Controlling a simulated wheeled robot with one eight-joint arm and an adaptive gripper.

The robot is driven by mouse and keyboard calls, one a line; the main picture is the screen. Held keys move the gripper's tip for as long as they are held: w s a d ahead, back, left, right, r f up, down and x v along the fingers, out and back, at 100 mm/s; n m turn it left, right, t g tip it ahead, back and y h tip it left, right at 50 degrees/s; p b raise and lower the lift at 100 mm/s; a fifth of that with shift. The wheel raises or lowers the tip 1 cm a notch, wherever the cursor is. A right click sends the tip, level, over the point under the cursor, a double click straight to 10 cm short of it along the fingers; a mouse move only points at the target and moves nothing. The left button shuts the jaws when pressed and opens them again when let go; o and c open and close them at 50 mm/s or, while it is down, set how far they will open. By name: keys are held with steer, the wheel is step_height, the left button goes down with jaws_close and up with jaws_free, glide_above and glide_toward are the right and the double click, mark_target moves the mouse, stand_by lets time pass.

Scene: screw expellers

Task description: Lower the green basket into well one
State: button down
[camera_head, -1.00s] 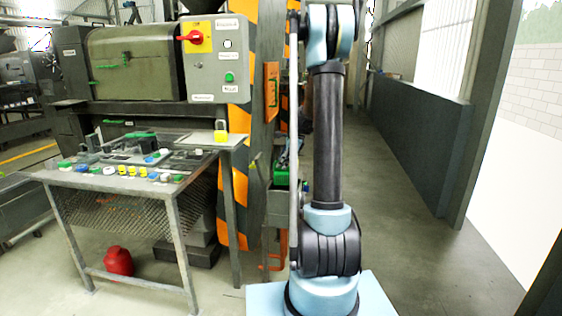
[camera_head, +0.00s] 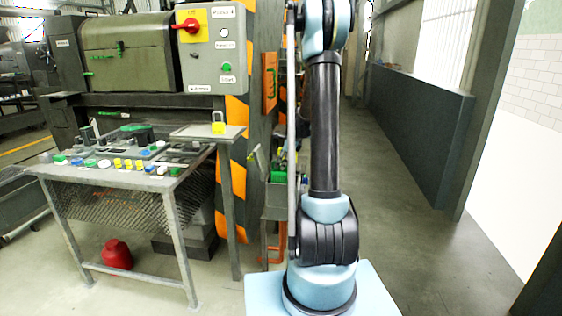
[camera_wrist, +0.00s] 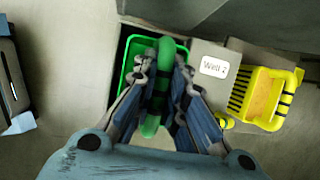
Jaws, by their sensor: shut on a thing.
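The green basket (camera_wrist: 131,60) is in the upper middle of the wrist view, with its thick green handle (camera_wrist: 165,52) standing up towards the camera. My gripper (camera_wrist: 160,78) has one finger on each side of the handle and is shut on it. The basket sits in or over a dark rectangular opening; its depth in there cannot be told. A white label reading "Well 2" (camera_wrist: 214,67) is just right of it. In the head view the green basket (camera_head: 278,176) shows small beside my arm, and my gripper is hidden.
In the head view, a metal table (camera_head: 172,185) with several coloured parts stands left, a red jug (camera_head: 117,254) below. A control box (camera_head: 212,50) hangs above. The aisle floor (camera_head: 410,220) right is clear.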

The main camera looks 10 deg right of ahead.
mark_target(281, 183)
steer(key=shift+f, duration=4.7)
steer(key=shift+s, duration=0.2)
steer(key=shift+f, duration=0.75)
steer(key=c, duration=1.3)
jaws_free()
